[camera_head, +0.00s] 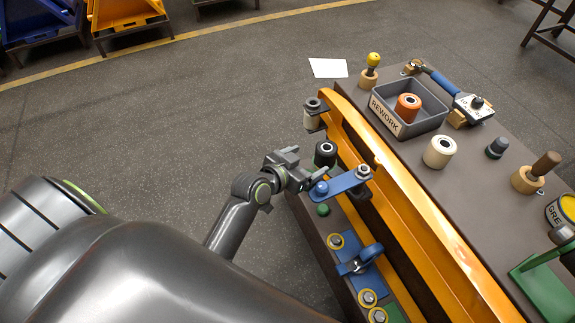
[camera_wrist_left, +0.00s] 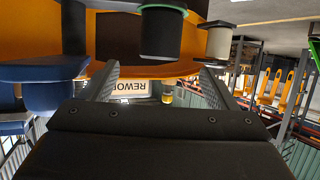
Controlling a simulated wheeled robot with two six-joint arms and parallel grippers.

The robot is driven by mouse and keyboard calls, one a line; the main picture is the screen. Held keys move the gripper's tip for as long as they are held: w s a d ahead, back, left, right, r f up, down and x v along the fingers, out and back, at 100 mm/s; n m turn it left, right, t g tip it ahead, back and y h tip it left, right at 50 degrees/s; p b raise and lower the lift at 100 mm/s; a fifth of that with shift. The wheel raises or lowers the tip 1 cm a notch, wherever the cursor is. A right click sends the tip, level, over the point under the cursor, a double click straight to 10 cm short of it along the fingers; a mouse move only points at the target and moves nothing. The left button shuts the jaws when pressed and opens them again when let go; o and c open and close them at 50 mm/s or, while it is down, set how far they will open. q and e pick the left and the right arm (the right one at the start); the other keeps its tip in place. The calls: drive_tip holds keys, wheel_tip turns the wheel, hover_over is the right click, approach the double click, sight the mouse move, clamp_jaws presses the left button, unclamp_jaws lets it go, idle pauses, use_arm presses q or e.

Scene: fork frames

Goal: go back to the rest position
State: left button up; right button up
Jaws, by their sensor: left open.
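My left gripper (camera_head: 308,172) is open and empty at the left side of the orange fork frame (camera_head: 400,190). It is beside a black roller (camera_head: 325,154) and the end of a blue bracket (camera_head: 342,184); I cannot tell whether it touches either. In the left wrist view the two fingers (camera_wrist_left: 158,85) stand wide apart with nothing between them. A black roller with a green ring (camera_wrist_left: 163,32) hangs above them in that view. My right gripper is not in view.
A bench (camera_head: 475,180) beyond the fork frame carries a grey REWORK tray (camera_head: 430,117), a cream roller (camera_head: 439,152), a blue-handled tool (camera_head: 446,84) and a green stand (camera_head: 545,290). White paper (camera_head: 328,68) lies on the floor. The floor (camera_head: 170,130) left of the bench is clear.

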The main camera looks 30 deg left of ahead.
use_arm(q)
drive_tip(key=p+v, duration=0.1)
drive_tip(key=v, duration=0.6)
drive_tip(key=shift+s+r, duration=0.2)
drive_tip(key=shift+s, duration=0.1)
drive_tip(key=shift+a, duration=0.1)
